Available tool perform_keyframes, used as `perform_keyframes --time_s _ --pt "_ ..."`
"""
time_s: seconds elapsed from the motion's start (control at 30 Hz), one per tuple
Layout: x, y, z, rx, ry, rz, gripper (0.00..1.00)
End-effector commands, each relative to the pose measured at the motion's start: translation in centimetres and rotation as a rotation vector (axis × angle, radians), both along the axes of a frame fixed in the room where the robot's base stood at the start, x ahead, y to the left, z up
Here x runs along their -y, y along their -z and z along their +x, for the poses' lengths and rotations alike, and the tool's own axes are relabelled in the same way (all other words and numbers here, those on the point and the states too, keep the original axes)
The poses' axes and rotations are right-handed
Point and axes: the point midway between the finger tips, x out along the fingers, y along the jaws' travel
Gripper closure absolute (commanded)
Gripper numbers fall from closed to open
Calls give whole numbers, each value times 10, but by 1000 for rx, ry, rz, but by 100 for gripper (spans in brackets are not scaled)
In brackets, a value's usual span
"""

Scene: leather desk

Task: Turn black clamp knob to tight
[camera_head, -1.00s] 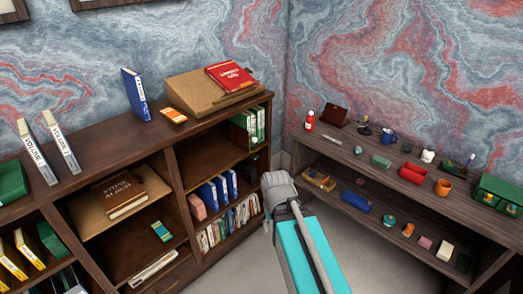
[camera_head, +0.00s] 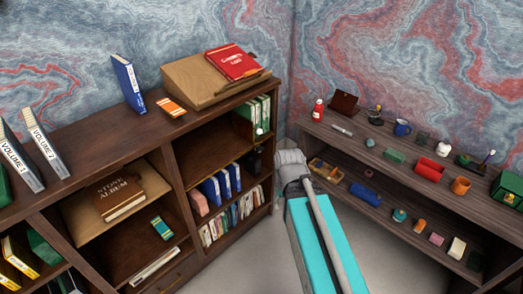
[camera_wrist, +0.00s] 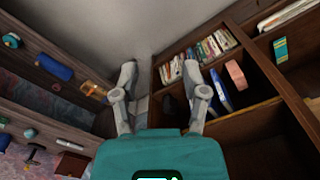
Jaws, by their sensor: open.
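I cannot make out the black clamp knob for certain. A small dark object with a gold-coloured part (camera_head: 375,115) stands on the top of the right shelf unit, too small to identify. Another dark object (camera_head: 255,158) sits in shadow in the bookcase's right part, also unclear. My gripper (camera_wrist: 160,78) shows in the wrist view with its two grey fingers apart and nothing between them. It points towards the floor corner between the bookcase and the shelf unit. In the head view my arm hides the fingers.
The wooden bookcase (camera_head: 95,145) on the left bears books and a sloped wooden stand (camera_head: 190,85). The right shelf unit (camera_head: 480,208) holds a red bottle (camera_head: 317,110), a blue mug (camera_head: 402,128), a red box (camera_head: 430,170) and an orange cup (camera_head: 460,186). Grey floor (camera_head: 385,250) lies between them.

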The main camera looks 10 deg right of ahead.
Motion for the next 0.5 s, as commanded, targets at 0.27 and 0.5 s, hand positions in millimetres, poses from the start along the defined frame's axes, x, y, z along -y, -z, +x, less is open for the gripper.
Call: perform_keyframes --time_s 0.27,0.5 --pt "-1 4 3 5 -9 12 6" --pt "-8 28 25 48 -81 96 0"
